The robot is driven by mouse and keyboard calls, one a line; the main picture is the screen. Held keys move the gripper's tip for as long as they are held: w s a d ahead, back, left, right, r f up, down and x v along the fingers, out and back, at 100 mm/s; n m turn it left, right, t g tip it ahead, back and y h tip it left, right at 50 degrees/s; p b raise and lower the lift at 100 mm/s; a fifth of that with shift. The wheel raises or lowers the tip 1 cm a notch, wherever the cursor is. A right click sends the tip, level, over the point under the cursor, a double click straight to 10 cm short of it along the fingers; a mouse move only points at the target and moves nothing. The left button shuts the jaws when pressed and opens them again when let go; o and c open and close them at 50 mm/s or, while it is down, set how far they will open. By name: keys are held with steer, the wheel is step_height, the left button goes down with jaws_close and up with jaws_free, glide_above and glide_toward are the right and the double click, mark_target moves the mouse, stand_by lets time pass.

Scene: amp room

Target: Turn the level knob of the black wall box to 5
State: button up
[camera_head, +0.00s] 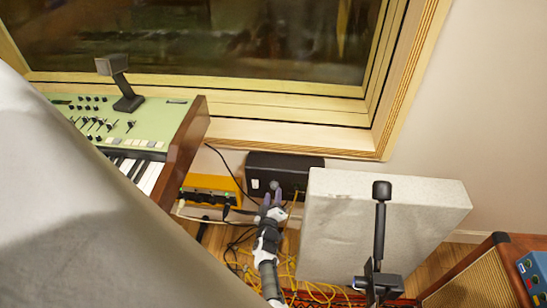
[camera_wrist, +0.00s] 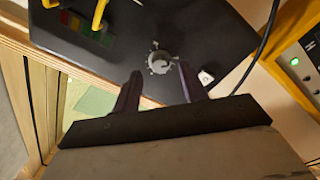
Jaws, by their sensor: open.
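The black wall box (camera_head: 300,168) sits low on the wall under the window frame, and its face fills the top of the wrist view (camera_wrist: 205,35). The level knob (camera_wrist: 162,62) is a round grey knob with marks around it. Its pointer setting is too small to read. My gripper (camera_wrist: 160,84) is open, with one dark finger on each side just short of the knob. The knob appears between the fingertips, and I cannot tell whether they touch it. In the head view my gripper (camera_head: 272,200) is in front of the box's left part.
A yellow box (camera_head: 212,187) with plugged cables is left of the black box. A pale grey panel (camera_head: 345,225) stands close on the right. A green keyboard (camera_head: 150,120) is at left. Yellow cables (camera_head: 318,290) lie on the floor. A cable runs beside the box.

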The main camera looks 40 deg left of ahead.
mark_target(274, 186)
steer(key=shift+b+x, duration=0.7)
steer(key=shift+x, duration=0.6)
jaws_close()
